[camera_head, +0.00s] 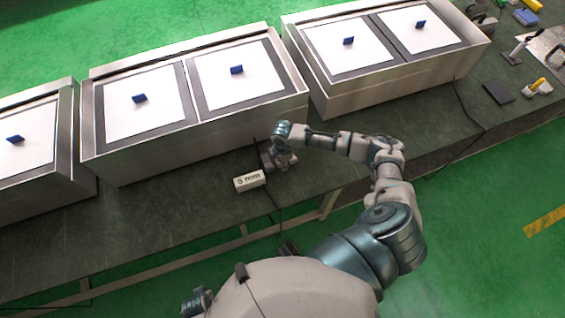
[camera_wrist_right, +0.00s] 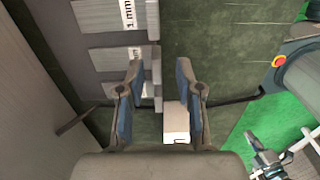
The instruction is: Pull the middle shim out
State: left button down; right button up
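In the head view my right gripper (camera_head: 277,157) is low over the bench, beside a small pale labelled block (camera_head: 249,181). In the right wrist view my right gripper (camera_wrist_right: 160,105) has its two fingers spread apart, with nothing clasped. Grey plates lie in a row beyond and left of the fingers: a top one (camera_wrist_right: 98,17) with a "1 mm" label, and a second (camera_wrist_right: 112,60) with a partly readable label. Another is partly hidden by the left finger. I cannot tell which is the middle shim. A pale block (camera_wrist_right: 176,122) shows between the fingers, apart from them.
Metal cases (camera_head: 200,140) with white tops and blue handles stand along the back of the dark bench (camera_head: 140,210). A thin dark cable runs near my right gripper. Tools lie at the far right. The bench's front left is clear.

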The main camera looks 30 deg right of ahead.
notch_tip(320, 180, up, 11)
dwell(0.3)
dwell(0.4)
